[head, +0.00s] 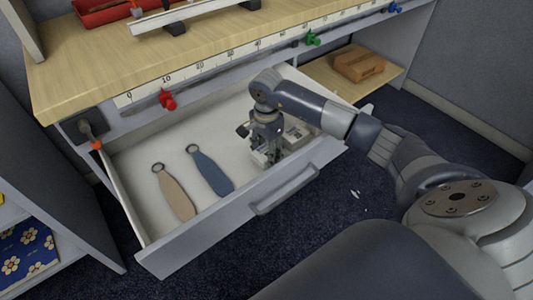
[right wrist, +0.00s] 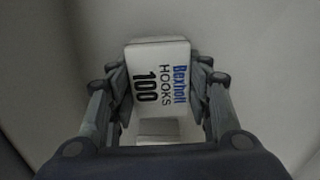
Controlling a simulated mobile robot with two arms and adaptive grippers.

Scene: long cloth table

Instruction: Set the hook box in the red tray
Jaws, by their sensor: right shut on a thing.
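The hook box (right wrist: 160,75) is a white box printed "Bexholl HOOKS 100" in the right wrist view. My right gripper (right wrist: 160,90) is shut on it, with a finger against each side. In the head view my right gripper (head: 266,152) reaches down into the right part of an open drawer (head: 140,215), and it largely hides the box there. The red tray (head: 98,14) is on the wooden worktop at the upper left, partly cut off by the picture's top edge. My left gripper is not in view.
A tan tag (head: 175,193) and a blue tag (head: 210,172) with rings lie in the drawer. Red (head: 168,100) and green (head: 313,39) clamps sit along the ruler edge. A brown box (head: 360,65) stands on a shelf.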

